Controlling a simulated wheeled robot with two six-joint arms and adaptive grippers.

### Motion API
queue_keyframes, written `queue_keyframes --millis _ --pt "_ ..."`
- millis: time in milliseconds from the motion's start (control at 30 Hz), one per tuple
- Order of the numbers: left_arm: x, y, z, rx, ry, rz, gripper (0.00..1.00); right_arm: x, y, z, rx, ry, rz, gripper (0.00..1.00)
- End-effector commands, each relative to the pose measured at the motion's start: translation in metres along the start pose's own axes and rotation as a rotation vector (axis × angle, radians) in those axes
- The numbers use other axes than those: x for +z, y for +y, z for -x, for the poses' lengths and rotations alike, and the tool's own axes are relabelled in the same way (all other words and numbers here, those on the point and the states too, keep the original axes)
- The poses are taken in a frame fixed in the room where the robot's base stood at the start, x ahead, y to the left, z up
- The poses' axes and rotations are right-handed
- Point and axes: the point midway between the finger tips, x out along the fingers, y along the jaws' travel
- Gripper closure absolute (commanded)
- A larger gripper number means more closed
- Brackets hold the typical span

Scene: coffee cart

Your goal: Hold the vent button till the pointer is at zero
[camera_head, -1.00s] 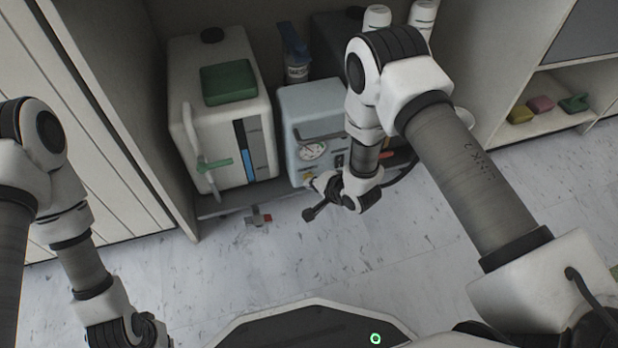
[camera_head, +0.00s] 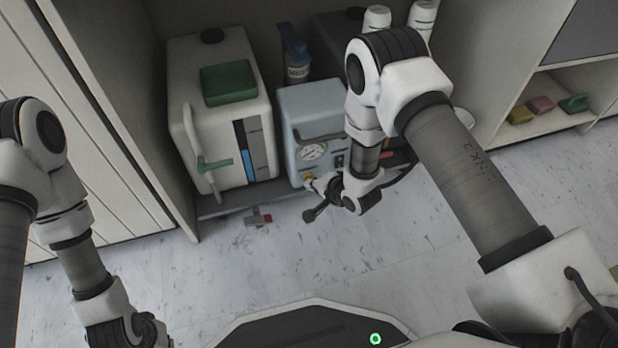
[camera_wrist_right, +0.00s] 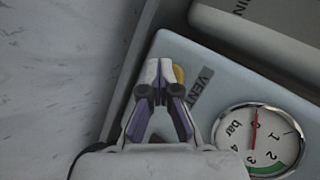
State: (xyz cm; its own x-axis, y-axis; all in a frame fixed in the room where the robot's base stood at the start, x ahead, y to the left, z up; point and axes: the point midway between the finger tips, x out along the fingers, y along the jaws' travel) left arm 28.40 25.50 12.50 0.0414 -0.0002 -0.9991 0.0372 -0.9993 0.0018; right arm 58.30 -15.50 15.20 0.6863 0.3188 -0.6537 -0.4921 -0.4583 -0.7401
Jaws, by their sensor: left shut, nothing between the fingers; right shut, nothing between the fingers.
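The pale blue machine (camera_head: 312,110) stands on the low shelf, with a round gauge (camera_head: 312,151) on its front. In the right wrist view the gauge (camera_wrist_right: 262,140) has a red pointer at or very near the 0 mark. The yellow vent button (camera_wrist_right: 179,74), beside the word VENT, is partly hidden by my right gripper (camera_wrist_right: 160,68). That gripper is shut and empty, its tips at the button; I cannot tell how far it is pressed. In the head view my right gripper (camera_head: 312,181) is at the machine's lower front. My left gripper (camera_head: 150,334) is shut and empty, low at left.
A white tank (camera_head: 215,110) with a green block (camera_head: 229,83) on top stands left of the machine. A blue bottle (camera_head: 296,58) is behind.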

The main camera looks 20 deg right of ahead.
Motion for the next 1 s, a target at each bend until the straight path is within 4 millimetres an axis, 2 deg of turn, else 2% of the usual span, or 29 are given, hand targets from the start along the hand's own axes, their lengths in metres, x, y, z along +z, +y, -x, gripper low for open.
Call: queue_keyframes --millis 200,567,1000 --pt "-0.001 0.0 0.011 0.0 0.0 0.0 1.0 0.006 0.005 0.01 0.001 -0.001 -0.001 1.0" --pt "-0.001 0.0 0.012 0.0 0.0 0.0 1.0 0.008 0.008 0.012 0.0 -0.001 0.0 1.0" --pt "-0.002 0.0 0.036 0.0 0.0 0.0 1.0 0.028 0.027 0.041 0.002 -0.002 -0.001 1.0"
